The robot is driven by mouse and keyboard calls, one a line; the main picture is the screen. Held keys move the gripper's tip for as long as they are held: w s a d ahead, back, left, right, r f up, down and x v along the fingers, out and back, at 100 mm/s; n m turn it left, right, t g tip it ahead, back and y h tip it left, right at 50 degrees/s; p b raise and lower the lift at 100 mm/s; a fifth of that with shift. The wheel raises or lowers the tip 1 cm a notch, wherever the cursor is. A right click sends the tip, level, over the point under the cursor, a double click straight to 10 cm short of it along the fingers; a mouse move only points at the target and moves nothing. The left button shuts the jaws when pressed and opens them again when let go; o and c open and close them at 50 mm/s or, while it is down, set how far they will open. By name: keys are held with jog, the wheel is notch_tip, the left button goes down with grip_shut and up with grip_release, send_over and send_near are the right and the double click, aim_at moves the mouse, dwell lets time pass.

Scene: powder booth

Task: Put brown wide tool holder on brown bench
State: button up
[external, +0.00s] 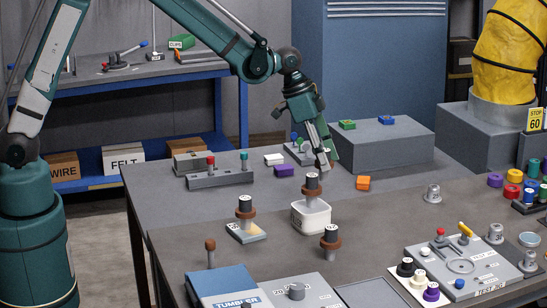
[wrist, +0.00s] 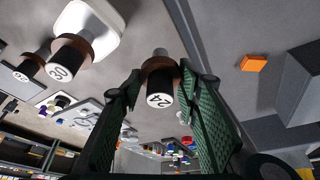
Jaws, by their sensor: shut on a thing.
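My gripper (wrist: 160,88) is shut on a black tool holder (wrist: 159,84) with a brown collar and a white end marked 24. Its grey shank points away from the black end and looks clear of the surface. In the external view my gripper (external: 323,163) is above the benches, just behind the white bin, and its fingers mostly hide the held holder. The brown-grey bench (external: 385,220) spans the front. Similar brown-collared holders stand in the white bin (external: 312,182), on a small pad (external: 245,204) and on the bench (external: 331,236).
The white bin (external: 310,219) stands close in front of my gripper. An orange block (external: 363,183) and purple block (external: 284,170) lie nearby. A raised grey block (external: 385,150) stands behind. Bare bench lies right of the bin.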

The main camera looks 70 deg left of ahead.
jog(key=s+a+f+n+y+b, duration=0.1)
jog(key=s+a+n, duration=0.2)
jog(key=s+a, duration=0.3)
jog(key=s+a+f+n+y+b, duration=0.1)
jog(key=s+a, duration=0.6)
jog(key=s, duration=0.8)
jog(key=shift+f+n+t, duration=0.3)
jog(key=shift+f+n, duration=0.5)
jog(key=shift+n, duration=0.2)
jog(key=shift+f, duration=2.95)
jog(key=shift+f+b, duration=0.4)
jog(key=shift+f, duration=1.65)
jog(key=shift+f, duration=0.2)
jog(key=o, duration=1.1)
